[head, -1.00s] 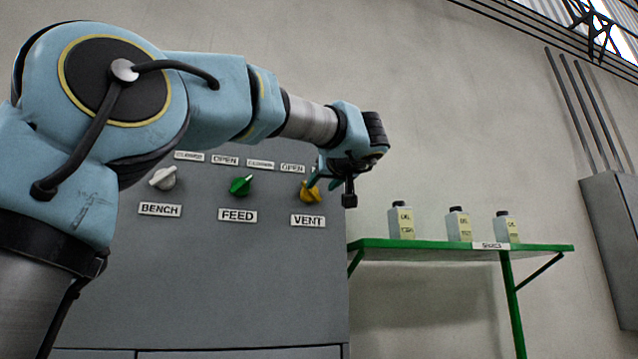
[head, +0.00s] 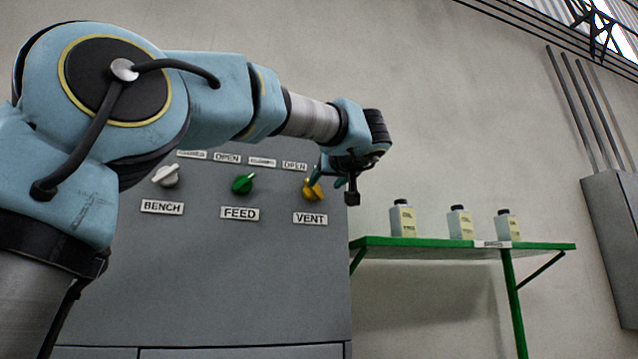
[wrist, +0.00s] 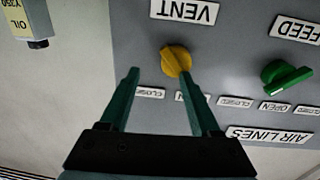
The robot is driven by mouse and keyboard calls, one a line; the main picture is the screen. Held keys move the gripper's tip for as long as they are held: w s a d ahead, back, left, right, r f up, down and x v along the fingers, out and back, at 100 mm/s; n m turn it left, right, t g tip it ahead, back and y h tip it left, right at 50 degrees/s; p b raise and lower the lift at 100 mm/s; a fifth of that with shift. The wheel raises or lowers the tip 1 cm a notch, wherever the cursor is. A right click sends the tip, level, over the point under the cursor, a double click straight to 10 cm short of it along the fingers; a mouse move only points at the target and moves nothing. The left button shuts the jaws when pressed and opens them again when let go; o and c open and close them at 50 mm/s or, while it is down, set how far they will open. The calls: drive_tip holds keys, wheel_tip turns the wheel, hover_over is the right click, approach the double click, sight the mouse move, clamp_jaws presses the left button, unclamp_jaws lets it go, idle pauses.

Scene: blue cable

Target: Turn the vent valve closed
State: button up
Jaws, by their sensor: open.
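The yellow vent valve knob (head: 313,190) is on the grey panel above the VENT label (head: 310,218), at the right of the row. In the wrist view, which is upside down, the yellow knob (wrist: 176,61) sits beyond the fingertips, nearer the right finger. My gripper (head: 322,176) is in front of the panel by the vent knob and partly covers it in the head view. In the wrist view my gripper (wrist: 158,75) shows two spread green fingers with nothing between them. Whether a finger touches the knob cannot be told.
The green feed knob (head: 242,184) and white bench knob (head: 166,176) are left of the vent knob on the same panel. A green shelf (head: 440,247) with several oil bottles (head: 459,223) stands right of the panel.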

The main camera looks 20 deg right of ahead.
drive_tip(key=shift+w+a+f+y+b, duration=0.3)
drive_tip(key=shift+a+f+b, duration=0.15)
drive_tip(key=shift+f, duration=0.25)
drive_tip(key=shift+s+a+r+b, duration=0.1)
drive_tip(key=shift+s+a+b, duration=0.15)
drive_tip(key=shift+s, duration=0.25)
drive_tip(key=shift+s+a+r+b, duration=0.1)
drive_tip(key=shift+s+a+b, duration=0.15)
drive_tip(key=shift+s, duration=0.2)
drive_tip(key=s+b, duration=0.2)
drive_tip(key=s, duration=0.6)
drive_tip(key=shift+s, duration=0.3)
drive_tip(key=shift+a, duration=0.1)
drive_tip(key=s+a+b, duration=0.2)
drive_tip(key=s+b, duration=0.1)
drive_tip(key=s, duration=0.7)
drive_tip(key=shift+s, duration=0.35)
drive_tip(key=shift+w, duration=0.1)
